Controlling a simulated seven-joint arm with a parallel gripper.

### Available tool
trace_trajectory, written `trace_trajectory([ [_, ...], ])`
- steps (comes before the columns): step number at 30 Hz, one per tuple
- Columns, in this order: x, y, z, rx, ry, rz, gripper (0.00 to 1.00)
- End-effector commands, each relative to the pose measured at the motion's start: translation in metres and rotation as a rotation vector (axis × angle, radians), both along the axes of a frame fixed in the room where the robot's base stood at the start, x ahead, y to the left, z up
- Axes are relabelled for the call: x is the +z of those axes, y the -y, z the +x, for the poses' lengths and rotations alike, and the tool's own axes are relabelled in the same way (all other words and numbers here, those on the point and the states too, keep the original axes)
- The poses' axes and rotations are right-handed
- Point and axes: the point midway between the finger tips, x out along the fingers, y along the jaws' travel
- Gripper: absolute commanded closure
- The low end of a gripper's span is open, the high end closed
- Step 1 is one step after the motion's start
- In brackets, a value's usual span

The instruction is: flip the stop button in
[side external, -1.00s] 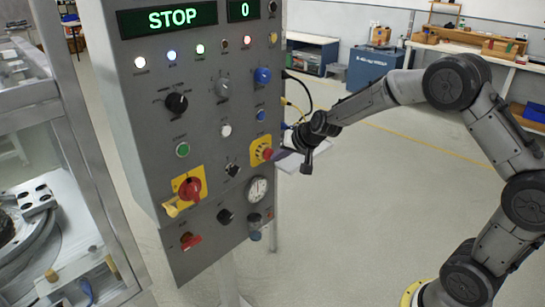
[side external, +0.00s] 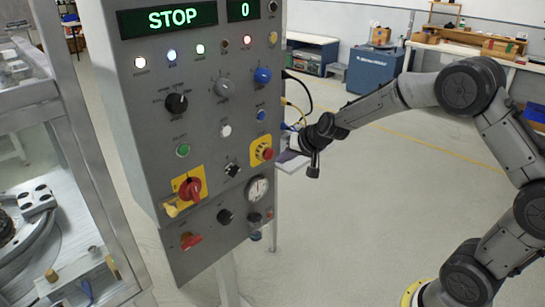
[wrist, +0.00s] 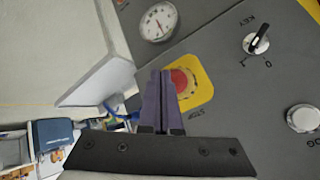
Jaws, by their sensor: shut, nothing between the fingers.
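The stop button (side external: 264,152) is a red mushroom head on a yellow plate, on the right side of the grey control panel (side external: 215,135). In the wrist view the red button (wrist: 184,82) shows just right of the fingertips, partly hidden by them, with a STOP label below its plate. My gripper (side external: 284,158) is shut and empty, to the right of the button in the side view. In the wrist view my gripper (wrist: 161,73) has its purple fingers together, overlapping the button's left edge. I cannot tell whether they touch it or how far it is pressed.
The panel's display (side external: 172,18) reads STOP, beside a second display (side external: 243,9) reading 0. A dial gauge (side external: 257,190) lies below the button. A key switch (wrist: 257,42) shows at the right in the wrist view. Floor to the right of the panel is open.

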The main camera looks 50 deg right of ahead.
Motion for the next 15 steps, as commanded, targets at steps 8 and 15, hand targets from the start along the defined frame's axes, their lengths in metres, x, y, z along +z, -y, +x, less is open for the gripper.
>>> trace_trajectory([
  [8, 0.001, 0.0, -0.019, -0.001, 0.001, 0.0, 1.0],
  [15, 0.001, 0.0, -0.04, 0.0, 0.001, 0.0, 1.0],
])
